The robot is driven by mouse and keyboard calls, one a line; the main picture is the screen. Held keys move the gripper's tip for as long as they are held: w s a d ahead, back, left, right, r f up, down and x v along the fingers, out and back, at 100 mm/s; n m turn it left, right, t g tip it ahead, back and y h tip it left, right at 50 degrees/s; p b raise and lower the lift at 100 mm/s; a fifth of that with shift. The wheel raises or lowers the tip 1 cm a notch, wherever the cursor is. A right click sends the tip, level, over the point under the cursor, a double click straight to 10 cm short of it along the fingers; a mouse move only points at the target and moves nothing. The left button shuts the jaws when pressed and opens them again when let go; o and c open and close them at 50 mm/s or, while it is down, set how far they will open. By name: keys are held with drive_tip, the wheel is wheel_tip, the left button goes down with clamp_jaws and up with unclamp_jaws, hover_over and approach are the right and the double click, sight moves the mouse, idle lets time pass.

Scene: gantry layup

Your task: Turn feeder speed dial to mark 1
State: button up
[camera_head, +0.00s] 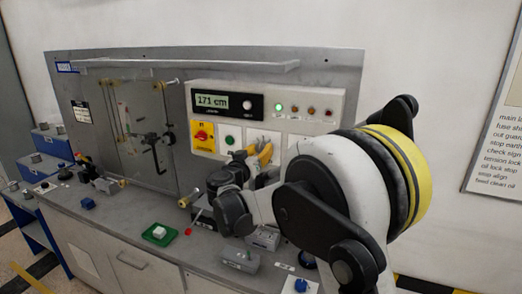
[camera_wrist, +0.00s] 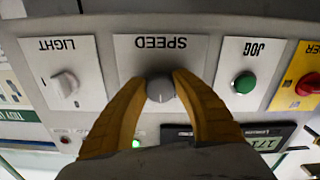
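The speed dial (camera_wrist: 160,89) is a round grey knob on a white plate marked SPEED, which appears upside down in the wrist view. My gripper (camera_wrist: 160,84) has its two yellow fingers on either side of the dial, and the fingertips appear to touch it on both sides. In the head view my gripper (camera_head: 262,156) is at the control panel (camera_head: 318,103) and hides the dial. The dial's pointer and mark numbers cannot be read.
A LIGHT switch (camera_wrist: 65,84) and a green JOG button (camera_wrist: 244,83) flank the dial. A yellow plate with a red knob (camera_head: 202,136) is left of the button in the head view. The bench below holds a green tray (camera_head: 159,235) and several small blocks.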

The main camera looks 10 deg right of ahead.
drive_tip(key=shift+n, duration=0.3)
drive_tip(key=n, duration=0.8)
drive_tip(key=shift+d+r+b, duration=0.1)
drive_tip(key=shift+r+b, duration=0.05)
drive_tip(key=shift+b, duration=0.15)
drive_tip(key=shift+n, duration=0.3)
idle(0.4)
drive_tip(key=o, duration=1.2)
drive_tip(key=shift+s, duration=0.1)
